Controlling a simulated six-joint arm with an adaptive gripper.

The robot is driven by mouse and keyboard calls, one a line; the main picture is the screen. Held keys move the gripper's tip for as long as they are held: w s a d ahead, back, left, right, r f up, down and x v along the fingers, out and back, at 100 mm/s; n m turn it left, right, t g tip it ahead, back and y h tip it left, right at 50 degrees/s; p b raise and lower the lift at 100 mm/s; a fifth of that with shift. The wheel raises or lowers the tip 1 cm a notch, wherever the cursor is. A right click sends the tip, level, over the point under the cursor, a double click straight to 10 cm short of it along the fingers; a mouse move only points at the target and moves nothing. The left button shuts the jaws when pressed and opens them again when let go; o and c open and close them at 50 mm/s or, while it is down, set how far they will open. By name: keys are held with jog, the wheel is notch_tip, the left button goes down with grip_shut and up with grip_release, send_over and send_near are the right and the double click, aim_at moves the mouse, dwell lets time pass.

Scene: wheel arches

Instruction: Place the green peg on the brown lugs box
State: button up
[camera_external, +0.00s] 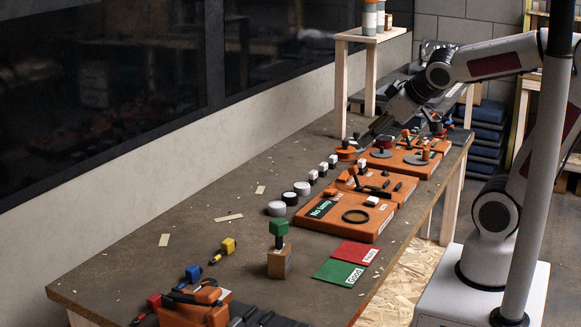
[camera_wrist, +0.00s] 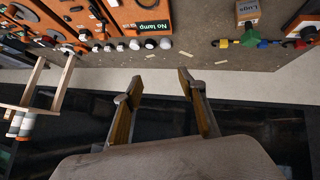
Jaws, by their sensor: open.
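The green peg (camera_external: 279,228) stands upright on the brown lugs box (camera_external: 279,263), its green head on top and a dark shaft below. I cannot tell how deep the shaft sits. In the wrist view the green peg (camera_wrist: 250,38) shows at the upper right beside the box labelled Lugs (camera_wrist: 247,11). My gripper (camera_wrist: 159,78) is open and nothing is between its fingers. In the external view it is at the far end of the table, well away from the peg and box.
Yellow (camera_external: 228,246), blue (camera_external: 192,273) and red (camera_external: 154,301) pegs lie left of the box. Green (camera_external: 339,272) and red (camera_external: 356,253) cards lie to its right. Orange trays (camera_external: 372,232) with parts fill the table's far right. A wooden stand (camera_external: 342,85) rises at the back.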

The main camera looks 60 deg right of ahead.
jog(key=s+a+f+g+y, duration=0.3)
jog(key=s+a, duration=0.4)
jog(key=s, duration=0.5)
jog(key=shift+a+f+m, duration=0.3)
jog(key=shift+a, duration=0.1)
dwell(0.4)
